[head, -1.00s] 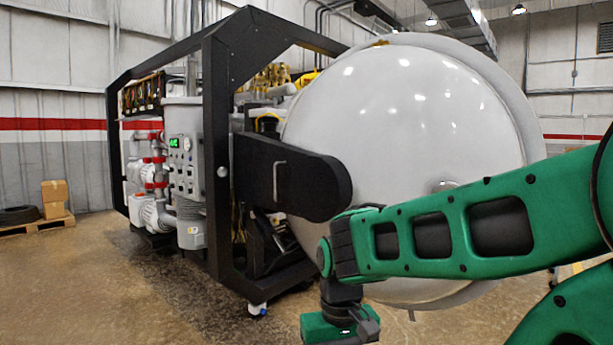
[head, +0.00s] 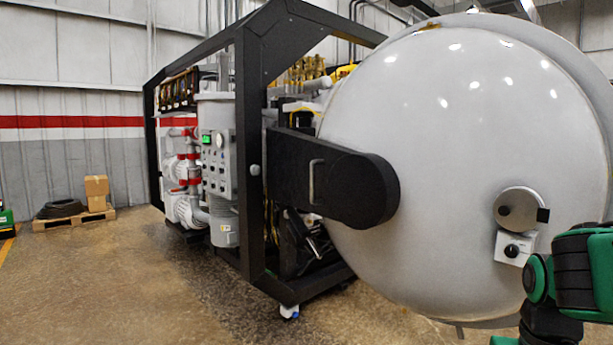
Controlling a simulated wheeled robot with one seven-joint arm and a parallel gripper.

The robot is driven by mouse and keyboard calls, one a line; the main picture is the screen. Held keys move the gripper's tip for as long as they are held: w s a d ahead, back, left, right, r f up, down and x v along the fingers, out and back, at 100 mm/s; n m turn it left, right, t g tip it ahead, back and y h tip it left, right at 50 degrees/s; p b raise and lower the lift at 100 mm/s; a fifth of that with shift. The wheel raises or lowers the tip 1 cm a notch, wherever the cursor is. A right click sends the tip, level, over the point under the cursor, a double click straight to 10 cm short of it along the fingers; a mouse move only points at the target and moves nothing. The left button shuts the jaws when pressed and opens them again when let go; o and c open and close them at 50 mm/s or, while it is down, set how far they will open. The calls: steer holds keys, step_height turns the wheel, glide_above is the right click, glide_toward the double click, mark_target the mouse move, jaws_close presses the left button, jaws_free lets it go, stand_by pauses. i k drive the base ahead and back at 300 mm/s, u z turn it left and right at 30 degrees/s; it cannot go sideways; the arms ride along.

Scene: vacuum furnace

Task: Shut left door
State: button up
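A large domed white door (head: 450,120) of the vacuum furnace fills the right half of the head view. A black hinge arm (head: 345,185) with a grey metal handle (head: 312,182) joins it to the black frame. A round grey disc (head: 516,210) and a small white box with a black knob (head: 512,248) are on the door's face. A narrow pale rim shows behind the dome at the right; I cannot tell whether the door is fully seated. My green and black arm is at the lower right, in front of the door. Its fingertips are not visible.
The black furnace frame (head: 246,150) stands left of the door, with a grey control cabinet (head: 217,165) and pipes inside. A pallet (head: 75,218) with boxes and a tire lies by the far left wall. Brown floor at the front left is clear.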

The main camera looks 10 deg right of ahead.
mark_target(407, 163)
steer(key=z, duration=0.1)
steer(key=i, duration=1)
steer(key=u, duration=0.1)
